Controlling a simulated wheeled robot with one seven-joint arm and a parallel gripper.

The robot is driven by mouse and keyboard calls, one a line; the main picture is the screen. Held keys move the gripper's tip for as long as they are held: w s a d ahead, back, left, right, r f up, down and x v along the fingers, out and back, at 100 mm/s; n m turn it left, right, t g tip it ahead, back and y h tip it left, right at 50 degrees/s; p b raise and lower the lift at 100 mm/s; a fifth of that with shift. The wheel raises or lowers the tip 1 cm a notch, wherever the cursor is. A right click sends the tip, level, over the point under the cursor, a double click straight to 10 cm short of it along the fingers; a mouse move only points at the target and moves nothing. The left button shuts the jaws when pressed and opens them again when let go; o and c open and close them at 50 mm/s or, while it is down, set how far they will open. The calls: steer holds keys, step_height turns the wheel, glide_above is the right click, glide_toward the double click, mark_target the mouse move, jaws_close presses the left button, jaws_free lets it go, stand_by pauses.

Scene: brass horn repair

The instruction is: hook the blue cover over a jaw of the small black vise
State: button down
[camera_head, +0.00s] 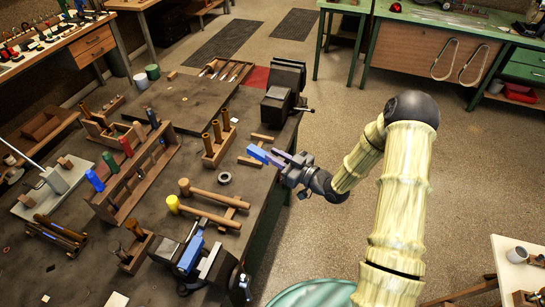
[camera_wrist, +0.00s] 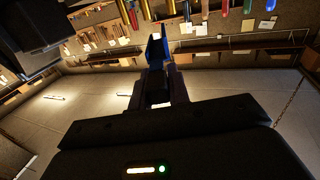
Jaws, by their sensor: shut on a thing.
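My gripper (camera_head: 286,162) is shut on a blue cover (camera_head: 258,153), which sticks out to the left from the fingertips above the bench's right edge. In the wrist view the blue cover (camera_wrist: 156,48) stands up beyond my gripper (camera_wrist: 160,88). One black vise (camera_head: 203,264) is at the near end of the bench, with a blue piece (camera_head: 190,253) at its jaws. Another black vise (camera_head: 284,86) stands at the back right corner of the bench. The held cover is apart from both vises.
Mallets (camera_head: 215,194), a dark ring (camera_head: 224,177) and a wooden block with upright tools (camera_head: 218,143) lie left of my gripper on the bench (camera_head: 262,215). A tool rack (camera_head: 135,182) stands farther left. Open floor (camera_head: 330,115) lies to the right.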

steer(key=d+f+m+t+h+b, duration=0.3)
steer(key=d+f+m+h, duration=0.2)
steer(key=f, duration=0.5)
steer(key=d+f+m+t+h+b, duration=0.3)
steer(key=d+f+m+t+h, duration=0.1)
steer(key=d+f+h, duration=0.3)
step_height(320, 180, down, 4)
steer(key=shift+w+d+f+m+h+b, duration=0.1)
steer(key=shift+w+d+m+h+b, duration=0.25)
steer(key=shift+m+h, duration=0.55)
steer(key=shift+a, duration=0.1)
